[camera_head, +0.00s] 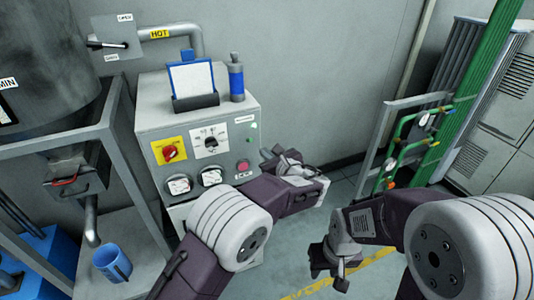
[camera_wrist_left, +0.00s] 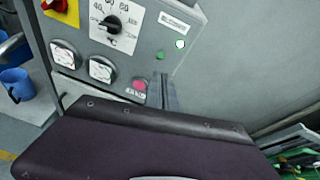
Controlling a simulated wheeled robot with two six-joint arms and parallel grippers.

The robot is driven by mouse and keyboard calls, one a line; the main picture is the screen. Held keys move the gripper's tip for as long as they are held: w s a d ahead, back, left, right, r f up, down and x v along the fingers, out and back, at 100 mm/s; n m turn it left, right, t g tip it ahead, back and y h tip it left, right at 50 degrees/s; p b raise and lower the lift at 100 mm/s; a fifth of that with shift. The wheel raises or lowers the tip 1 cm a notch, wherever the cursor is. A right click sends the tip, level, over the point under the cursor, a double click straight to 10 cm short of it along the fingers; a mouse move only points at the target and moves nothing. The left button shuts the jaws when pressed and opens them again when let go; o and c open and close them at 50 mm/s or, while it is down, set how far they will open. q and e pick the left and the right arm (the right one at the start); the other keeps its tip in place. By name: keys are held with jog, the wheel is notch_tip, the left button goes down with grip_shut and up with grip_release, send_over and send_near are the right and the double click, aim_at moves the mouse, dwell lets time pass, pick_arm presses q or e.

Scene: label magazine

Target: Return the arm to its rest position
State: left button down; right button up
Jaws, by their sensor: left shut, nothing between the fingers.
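My left arm reaches in front of the grey control cabinet (camera_head: 220,119). Its gripper (camera_head: 268,154) is beside the cabinet's right side, small and partly hidden by its own wrist. In the left wrist view the narrow fingers (camera_wrist_left: 163,82) are together with nothing between them, and overlap the lower right of the panel. My right arm is bent at the right of the head view. Its gripper (camera_head: 329,276) hangs pointing down over the floor and holds nothing that I can see; its jaw gap is unclear.
The panel has a red knob (camera_head: 170,152), a dial (camera_head: 210,141) and gauges (camera_head: 211,177). A blue bottle (camera_head: 237,82) and a card holder (camera_head: 194,101) stand on top. A blue mug (camera_head: 111,263) stands lower left. A green frame (camera_head: 421,134) stands right; floor between is clear.

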pick_arm(q)
jog(key=w+a+r+n+y, duration=0.2)
jog(key=a+r, duration=0.3)
jog(key=a, duration=0.3)
jog(key=s+a+f+n+g+y, duration=0.1)
jog(key=s+a+n+g, duration=0.1)
jog(key=a, duration=0.6)
jog(key=s+a+n+g+y, duration=0.1)
jog(key=s+a+n+g, duration=0.15)
jog(key=a, duration=0.55)
jog(key=s+a+f+n+g+h, duration=0.2)
jog(key=s+a+f+n+g, duration=0.25)
jog(key=s, duration=0.45)
jog(key=s+a+f+n+g+h, duration=0.2)
jog(key=s+a+f+n, duration=0.1)
jog(key=s+f+n, duration=0.5)
jog(key=s+d+f+n+g+h, duration=0.1)
jog(key=s+d+f+n+h, duration=0.4)
jog(key=s+d+n, duration=0.3)
jog(key=s+f+n, duration=0.1)
jog(key=s+n, duration=0.2)
jog(key=shift+s+d+f, duration=0.15)
jog(key=shift+d+f, duration=0.05)
jog(key=shift+d, duration=0.15)
